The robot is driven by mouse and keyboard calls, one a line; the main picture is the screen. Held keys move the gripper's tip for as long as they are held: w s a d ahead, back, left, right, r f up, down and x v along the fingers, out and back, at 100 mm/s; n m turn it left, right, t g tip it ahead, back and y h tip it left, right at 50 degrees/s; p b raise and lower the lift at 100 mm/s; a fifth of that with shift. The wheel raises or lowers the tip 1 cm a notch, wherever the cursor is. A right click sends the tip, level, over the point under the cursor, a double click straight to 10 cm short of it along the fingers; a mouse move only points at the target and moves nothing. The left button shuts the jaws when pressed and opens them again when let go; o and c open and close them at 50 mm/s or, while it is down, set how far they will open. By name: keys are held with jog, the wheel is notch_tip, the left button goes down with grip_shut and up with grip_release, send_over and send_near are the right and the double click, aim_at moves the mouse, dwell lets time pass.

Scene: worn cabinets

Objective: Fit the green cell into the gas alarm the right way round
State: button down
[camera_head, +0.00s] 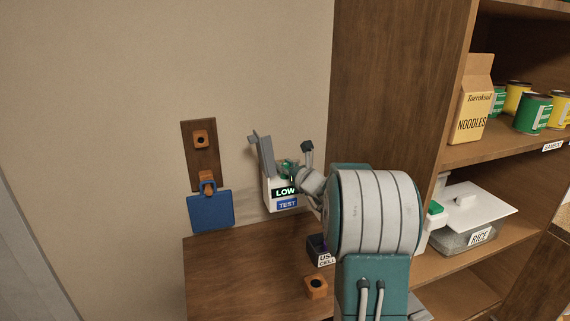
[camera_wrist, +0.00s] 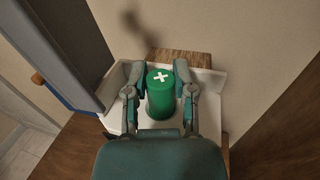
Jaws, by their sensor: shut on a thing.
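The gas alarm (camera_head: 283,194) is a white box on the wall above the counter. Its front reads LOW and TEST, and its grey lid (camera_head: 262,155) stands open. The green cell (camera_wrist: 161,95) is upright between my fingers in the wrist view, with a white plus mark on its top end. My gripper (camera_wrist: 160,97) is shut on the cell, over the alarm's white open compartment (camera_wrist: 205,77). In the head view, a bit of green (camera_head: 286,167) shows at the alarm's top, and my arm hides part of it. The cell's lower end is hidden, so I cannot tell whether it is seated.
A dark box (camera_head: 320,249) labelled with "CELL" and an orange block (camera_head: 316,287) stand on the wooden counter (camera_head: 240,285). A blue plate (camera_head: 210,207) hangs left of the alarm. A tall cabinet side (camera_head: 390,80) rises close on the right, with stocked shelves beyond.

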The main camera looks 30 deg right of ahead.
jog(key=shift+f, duration=0.55)
jog(key=shift+f, duration=0.5)
jog(key=shift+c, duration=1.9)
grip_release()
jog(key=shift+r, duration=0.1)
jog(key=s, duration=1.2)
